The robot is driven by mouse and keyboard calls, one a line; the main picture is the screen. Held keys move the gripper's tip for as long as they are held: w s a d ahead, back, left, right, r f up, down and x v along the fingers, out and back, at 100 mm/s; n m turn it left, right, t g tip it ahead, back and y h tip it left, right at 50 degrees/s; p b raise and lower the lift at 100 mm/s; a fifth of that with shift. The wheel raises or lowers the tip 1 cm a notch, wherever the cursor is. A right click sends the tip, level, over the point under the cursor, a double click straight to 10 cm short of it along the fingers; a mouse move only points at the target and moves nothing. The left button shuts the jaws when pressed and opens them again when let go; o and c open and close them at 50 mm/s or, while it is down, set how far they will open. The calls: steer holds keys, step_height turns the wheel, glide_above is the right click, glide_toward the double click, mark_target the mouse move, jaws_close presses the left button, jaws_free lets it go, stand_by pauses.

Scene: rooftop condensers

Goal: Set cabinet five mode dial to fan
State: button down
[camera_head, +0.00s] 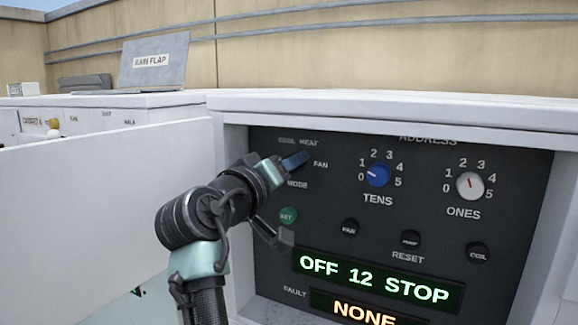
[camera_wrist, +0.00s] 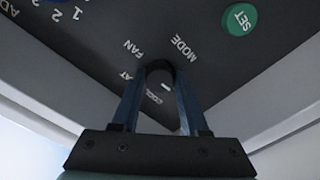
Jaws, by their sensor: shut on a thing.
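The mode dial (camera_wrist: 156,70) is a dark knob with a small white mark, seen between my blue fingers in the wrist view. My gripper (camera_head: 296,160) is shut on it, and it also shows in the wrist view (camera_wrist: 160,92). In the head view my gripper hides the dial. The labels COOL, HEAT, FAN and MODE surround it. I cannot tell surely which label the dial points to. The green display (camera_head: 375,281) reads OFF 12 STOP.
The control panel also has a blue TENS dial (camera_head: 376,175), a white ONES dial (camera_head: 470,186), a green SET button (camera_head: 288,215) and several dark buttons below. The fault display (camera_head: 364,312) reads NONE. A white door panel (camera_head: 100,180) stands open at the left.

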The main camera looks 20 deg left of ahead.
steer(key=shift+m+b, duration=0.4)
steer(key=shift+b, duration=0.05)
steer(key=shift+f+m+b, duration=0.15)
steer(key=shift+m+b, duration=5.65)
steer(key=shift+m, duration=11.7)
